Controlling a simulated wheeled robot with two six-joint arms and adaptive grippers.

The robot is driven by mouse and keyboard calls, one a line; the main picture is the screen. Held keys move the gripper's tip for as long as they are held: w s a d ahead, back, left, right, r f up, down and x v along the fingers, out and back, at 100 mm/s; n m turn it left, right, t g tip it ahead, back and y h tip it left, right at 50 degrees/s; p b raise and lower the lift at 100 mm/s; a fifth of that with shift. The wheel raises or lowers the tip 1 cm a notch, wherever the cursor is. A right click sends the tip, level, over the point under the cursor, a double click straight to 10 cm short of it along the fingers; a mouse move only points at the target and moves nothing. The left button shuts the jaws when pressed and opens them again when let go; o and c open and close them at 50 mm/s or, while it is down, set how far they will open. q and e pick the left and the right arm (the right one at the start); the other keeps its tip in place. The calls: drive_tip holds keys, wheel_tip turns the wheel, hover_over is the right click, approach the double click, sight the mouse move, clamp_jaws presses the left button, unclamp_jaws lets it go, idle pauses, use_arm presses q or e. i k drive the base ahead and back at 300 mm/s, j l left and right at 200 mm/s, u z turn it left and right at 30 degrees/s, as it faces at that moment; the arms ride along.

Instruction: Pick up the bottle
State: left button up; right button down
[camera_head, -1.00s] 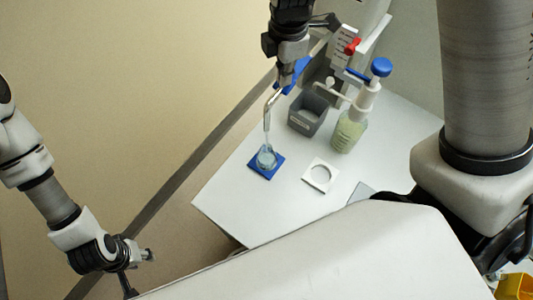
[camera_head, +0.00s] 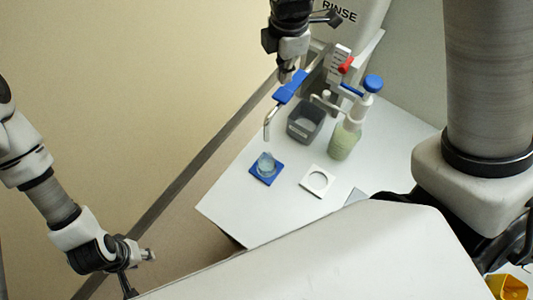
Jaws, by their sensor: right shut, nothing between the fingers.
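A pump bottle (camera_head: 344,141) with pale green liquid, a white neck and a blue top stands upright on the white table, right of a grey bin. A small clear glass vessel (camera_head: 265,165) with bluish contents stands on a blue square pad (camera_head: 262,180). My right gripper (camera_head: 286,76) points down from the top, above the blue lever (camera_head: 291,87) of a metal spout; it is shut and empty, apart from the bottle. My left gripper (camera_head: 140,269) is at the lower left, away from the table; its fingers look spread and empty.
The spout (camera_head: 267,127) hangs above the glass vessel. The grey bin (camera_head: 306,120) stands behind it. A white square holder with a round recess (camera_head: 318,181) lies in front of the bottle. A station marked RINSE (camera_head: 352,18) rises behind. The white table (camera_head: 235,200) is clear at its left front.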

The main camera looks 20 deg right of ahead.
sight(266, 162)
drive_tip(key=k+j, duration=0.5)
drive_tip(key=k, duration=0.2)
drive_tip(key=k+j, duration=0.5)
drive_tip(key=k, duration=0.15)
